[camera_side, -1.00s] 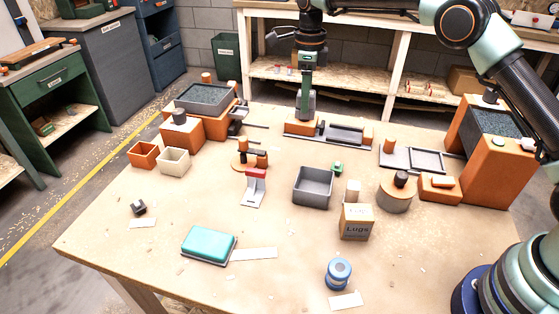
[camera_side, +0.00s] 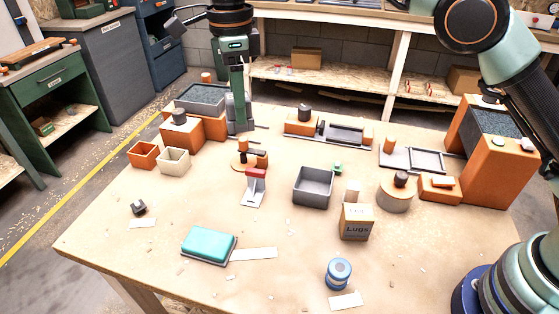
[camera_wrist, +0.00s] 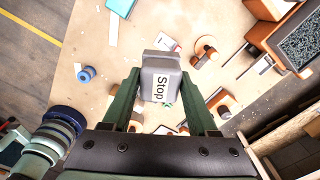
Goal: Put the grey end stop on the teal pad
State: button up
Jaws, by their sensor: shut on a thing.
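The grey end stop (camera_wrist: 161,78), a block with a white "Stop" label, is held between the two green fingers of my gripper (camera_wrist: 160,92) in the wrist view. In the side view my gripper (camera_side: 238,122) is over the back left of the table, with grey of the end stop (camera_side: 230,108) showing beside the finger. The teal pad (camera_side: 208,244), a rounded block on a darker base, lies at the front left of the table, well apart from my gripper. Part of the teal pad (camera_wrist: 121,5) shows at the wrist view's top edge.
An orange stand with a dark grey tray (camera_side: 203,96) is just left of my gripper. An orange rail fixture (camera_side: 330,130) is to its right. A red-topped bracket (camera_side: 254,185), grey bin (camera_side: 313,187) and Lugs box (camera_side: 356,222) stand mid-table. Table around the pad is mostly clear.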

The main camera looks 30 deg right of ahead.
jog(key=s+a+n, duration=0.3)
jog(key=s+a, duration=0.6)
jog(key=a, duration=0.1)
send_over(221, 245)
notch_tip(221, 245, down, 19)
jog(key=shift+f, duration=0.2)
jog(key=o, duration=1.4)
jog(key=shift+r, duration=0.1)
